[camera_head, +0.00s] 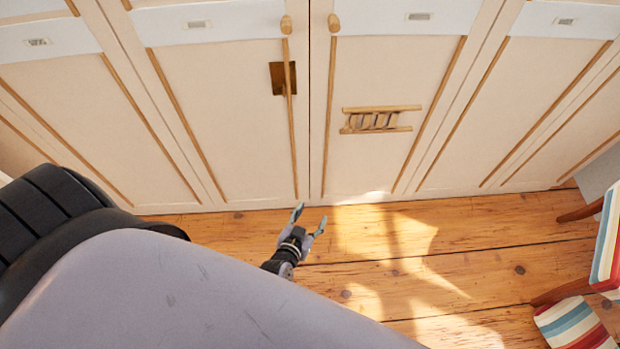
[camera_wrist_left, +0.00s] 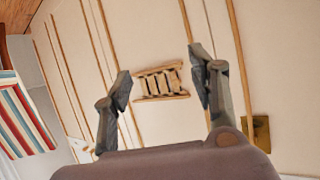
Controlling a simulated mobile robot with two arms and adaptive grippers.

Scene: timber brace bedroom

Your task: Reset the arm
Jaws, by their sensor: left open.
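My left gripper (camera_head: 308,222) is low in front of the cream cabinet doors, above the wooden floor in the head view. Its two fingers are spread and nothing is between them. In the left wrist view the open fingers (camera_wrist_left: 160,85) frame a small slatted wooden piece on the cabinet front (camera_wrist_left: 160,82), which lies beyond them. My large grey arm link covers the lower left of the head view. My right gripper is not in view.
The cream cabinet (camera_head: 235,130) with wooden trim and round knobs runs across the back. A slatted wooden rack (camera_head: 380,119) and a brass plate (camera_head: 283,78) are on its doors. A striped seat (camera_head: 608,240) stands at right, above a striped item (camera_head: 575,322). Floor (camera_head: 400,255) between is clear.

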